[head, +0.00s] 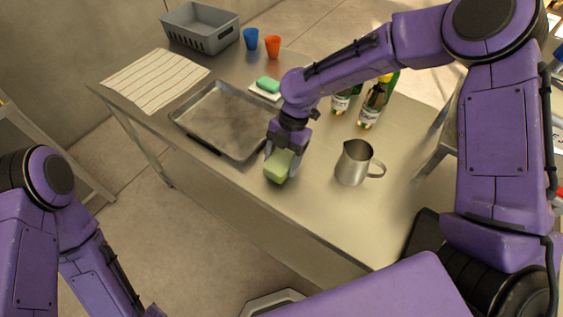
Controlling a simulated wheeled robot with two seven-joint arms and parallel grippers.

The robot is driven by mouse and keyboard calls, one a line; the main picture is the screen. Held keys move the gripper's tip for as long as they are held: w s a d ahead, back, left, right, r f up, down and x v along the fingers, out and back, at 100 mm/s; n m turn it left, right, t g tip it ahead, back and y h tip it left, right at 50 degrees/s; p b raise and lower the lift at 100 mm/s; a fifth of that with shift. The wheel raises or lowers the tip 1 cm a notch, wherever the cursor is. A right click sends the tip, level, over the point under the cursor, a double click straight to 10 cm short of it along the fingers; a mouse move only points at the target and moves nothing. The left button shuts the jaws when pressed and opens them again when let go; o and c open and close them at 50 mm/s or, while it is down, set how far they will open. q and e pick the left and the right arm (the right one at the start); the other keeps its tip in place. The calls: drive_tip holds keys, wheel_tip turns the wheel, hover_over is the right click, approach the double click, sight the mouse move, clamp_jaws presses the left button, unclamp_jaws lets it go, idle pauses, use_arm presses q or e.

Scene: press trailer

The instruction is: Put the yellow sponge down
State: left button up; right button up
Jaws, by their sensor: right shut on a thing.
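The yellow sponge (279,167) is a small yellow-green block near the front edge of the metal table (318,212). My right gripper (284,151) points down and is shut on the sponge. The sponge hangs from the fingertips beside the right end of the metal tray (212,122). I cannot tell whether its underside touches the table. My left arm comes in at the lower left, and its gripper is not in view.
A steel pitcher (353,163) stands right of the sponge. Bottles (370,108) stand behind it. A green sponge (268,85) lies on a white dish behind my right wrist. A striped cloth (153,80), grey basket (201,27), blue cup (251,38) and orange cup (272,46) are farther back.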

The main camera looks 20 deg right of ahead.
wheel_tip(320, 180, down, 2)
drive_tip(key=shift+s+f+p, duration=0.1)
drive_tip(key=shift+f+p, duration=0.15)
drive_tip(key=shift+p, duration=0.2)
drive_tip(key=shift+f, duration=0.15)
drive_tip(key=o, duration=0.9)
drive_tip(key=shift+o, duration=0.2)
drive_tip(key=b+v, duration=0.2)
drive_tip(key=v, duration=1)
drive_tip(key=shift+b, duration=0.4)
